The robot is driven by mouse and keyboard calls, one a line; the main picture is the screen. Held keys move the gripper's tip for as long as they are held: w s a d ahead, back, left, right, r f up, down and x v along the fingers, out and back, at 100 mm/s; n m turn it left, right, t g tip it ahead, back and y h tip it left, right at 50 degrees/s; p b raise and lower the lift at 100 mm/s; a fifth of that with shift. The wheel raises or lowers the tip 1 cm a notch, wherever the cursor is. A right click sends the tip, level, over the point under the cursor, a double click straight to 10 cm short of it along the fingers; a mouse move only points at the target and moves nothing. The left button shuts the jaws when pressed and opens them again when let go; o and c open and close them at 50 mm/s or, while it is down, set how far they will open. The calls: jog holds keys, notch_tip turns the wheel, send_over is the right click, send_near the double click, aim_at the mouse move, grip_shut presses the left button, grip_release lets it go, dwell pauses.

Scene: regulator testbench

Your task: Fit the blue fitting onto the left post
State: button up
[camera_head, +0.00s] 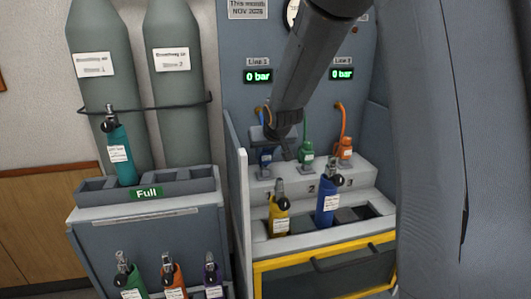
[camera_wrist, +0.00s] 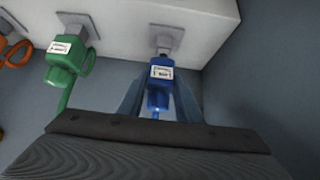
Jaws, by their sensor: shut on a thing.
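The blue fitting (camera_wrist: 160,86), with a white label, sits between the two fingers of my gripper (camera_wrist: 159,98) in the wrist view. My gripper is shut on it. The fitting's far end is at a metal plate (camera_wrist: 164,38) on the pale ledge; I cannot tell whether it is still seated there. In the head view the blue fitting (camera_head: 265,158) shows below my gripper (camera_head: 268,145), partly hidden by it. Below it, a yellow bottle (camera_head: 279,217) and a blue bottle (camera_head: 327,204) stand in the bench bay, each with a dark valve on top.
A green fitting (camera_head: 306,154) and an orange fitting (camera_head: 345,148) with hoses stand to the right on the ledge (camera_head: 360,170). A rack marked Full (camera_head: 195,187) holds a teal bottle (camera_head: 119,152). More bottles stand below it. Two displays read 0 bar.

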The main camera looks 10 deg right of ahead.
jog(key=shift+f+b, duration=0.85)
jog(key=shift+b, duration=0.15)
dwell(0.4)
jog(key=o, duration=1.3)
jog(key=shift+o, duration=0.2)
jog(key=p+v, duration=0.4)
jog(key=v, duration=0.4)
jog(key=shift+f, duration=0.1)
